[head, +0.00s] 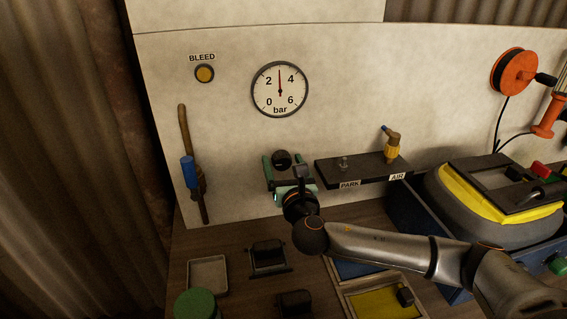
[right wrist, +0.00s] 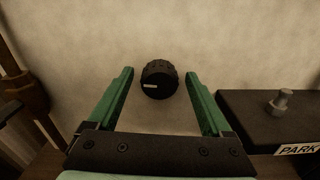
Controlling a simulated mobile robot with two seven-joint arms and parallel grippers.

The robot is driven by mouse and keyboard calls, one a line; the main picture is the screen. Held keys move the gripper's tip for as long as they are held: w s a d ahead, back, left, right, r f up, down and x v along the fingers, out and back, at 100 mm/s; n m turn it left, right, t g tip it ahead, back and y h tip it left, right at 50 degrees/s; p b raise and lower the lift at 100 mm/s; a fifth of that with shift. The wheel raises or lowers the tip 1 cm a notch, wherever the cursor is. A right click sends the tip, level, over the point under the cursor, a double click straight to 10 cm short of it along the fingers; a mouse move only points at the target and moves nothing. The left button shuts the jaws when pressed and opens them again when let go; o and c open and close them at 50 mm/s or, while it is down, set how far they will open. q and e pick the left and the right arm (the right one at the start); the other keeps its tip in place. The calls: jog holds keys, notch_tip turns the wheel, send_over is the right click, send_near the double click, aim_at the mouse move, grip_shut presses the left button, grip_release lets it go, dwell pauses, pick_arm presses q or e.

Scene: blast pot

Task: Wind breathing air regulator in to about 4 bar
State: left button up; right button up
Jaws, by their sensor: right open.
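The regulator knob (head: 282,158) is black and ribbed and sits on the pale wall panel below the gauge. In the right wrist view the knob (right wrist: 158,80) shows a white mark pointing left. My right gripper (head: 282,161) is open, with its green fingers on either side of the knob. In the right wrist view a gap shows between the knob and each finger of the gripper (right wrist: 159,74). The round bar gauge (head: 280,90) has a red needle pointing almost straight up, midway between 2 and 4, near 3. My left gripper is out of view.
A dark shelf (head: 336,174) marked PARK and AIR juts out right of the knob, carrying a metal stud and a brass fitting (head: 391,146). A yellow BLEED button (head: 204,74) is at upper left. Trays and a green-lidded container (head: 196,304) stand on the bench below.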

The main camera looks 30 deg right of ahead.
jog(key=shift+c, duration=0.2)
grip_shut()
dwell(0.5)
